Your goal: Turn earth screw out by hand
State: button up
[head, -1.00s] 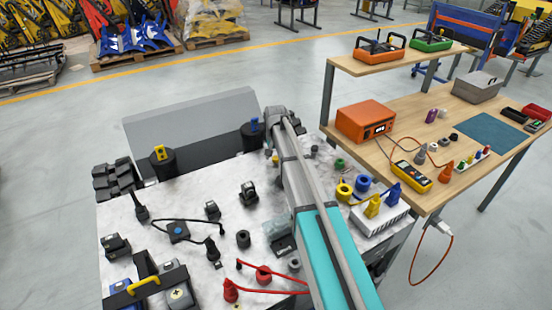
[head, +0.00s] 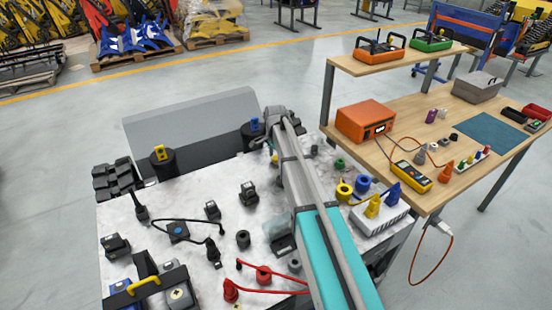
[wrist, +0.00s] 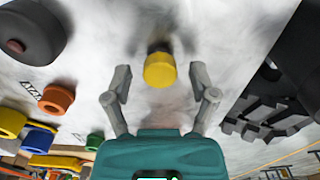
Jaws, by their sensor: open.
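A yellow knob (wrist: 160,71) on a short dark stem stands out from the pale mottled surface (wrist: 110,45); it looks like the earth screw. In the wrist view it sits between the two fingers of my gripper (wrist: 160,88), near their tips, with a gap on both sides. My gripper is open and holds nothing. In the head view only a bit of yellow (head: 275,160) shows beside the end of my arm, and my arm hides most of that spot.
In the wrist view an orange ring (wrist: 57,98) and a dark round post (wrist: 32,32) lie left; a black track (wrist: 268,105) lies right. In the head view, red plugs (head: 263,275) and black fittings (head: 249,193) stand on the pale top. A wooden bench (head: 460,110) stands right.

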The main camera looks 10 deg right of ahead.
jog(key=shift+m, duration=0.4)
jog(key=c, duration=0.9)
jog(key=shift+c, duration=0.2)
jog(key=n, duration=0.6)
jog(key=shift+n, duration=1.9)
jog(key=shift+n, duration=0.3)
